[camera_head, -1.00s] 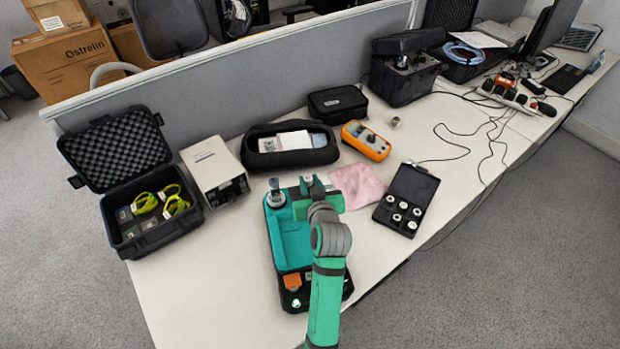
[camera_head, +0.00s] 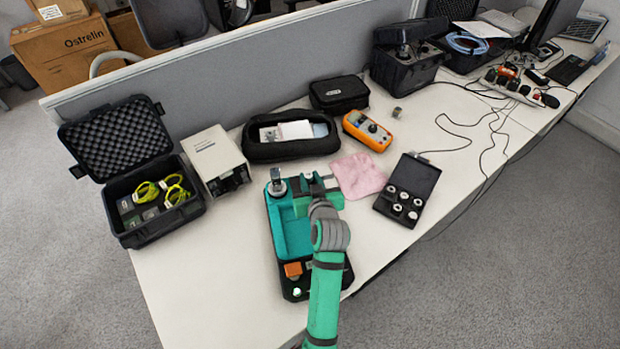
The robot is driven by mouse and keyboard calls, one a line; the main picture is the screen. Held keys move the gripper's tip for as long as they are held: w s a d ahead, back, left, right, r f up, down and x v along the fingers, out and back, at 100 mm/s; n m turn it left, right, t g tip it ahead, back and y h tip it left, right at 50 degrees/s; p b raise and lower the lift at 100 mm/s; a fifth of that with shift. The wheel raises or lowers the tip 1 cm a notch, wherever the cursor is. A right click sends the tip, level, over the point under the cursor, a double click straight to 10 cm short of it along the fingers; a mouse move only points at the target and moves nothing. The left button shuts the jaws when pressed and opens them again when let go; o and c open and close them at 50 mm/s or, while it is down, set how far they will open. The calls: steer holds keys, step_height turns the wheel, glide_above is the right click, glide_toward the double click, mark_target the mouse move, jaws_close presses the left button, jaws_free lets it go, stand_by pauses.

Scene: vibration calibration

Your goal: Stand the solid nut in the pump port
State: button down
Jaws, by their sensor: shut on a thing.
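The pump looks like the teal and black unit (camera_head: 290,235) on the table in front of me, with a green light at its near end. A metal fitting (camera_head: 277,187) stands at its far left corner. I cannot tell which part is the port. My green gripper (camera_head: 309,182) is over the unit's far right end, just right of the fitting. It is shut on a small grey thing, taken to be the solid nut, mostly hidden by my gripper and wrist. I cannot tell whether that thing touches the unit.
An open black case (camera_head: 408,190) with several round metal pieces lies right of a pink cloth (camera_head: 358,176). A small metal piece (camera_head: 397,112) stands behind, near the orange meter (camera_head: 367,130). A grey box (camera_head: 214,158) and an open case (camera_head: 152,230) stand left. The front left table is clear.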

steer(key=shift+d, duration=0.2)
steer(key=shift+a+f, duration=0.1)
steer(key=shift+f, duration=0.1)
stand_by(0.4)
steer(key=c, duration=1.4)
jaws_free()
steer(key=shift+c, duration=0.2)
steer(key=v, duration=1)
steer(key=shift+s, duration=0.4)
steer(key=shift+r, duration=0.15)
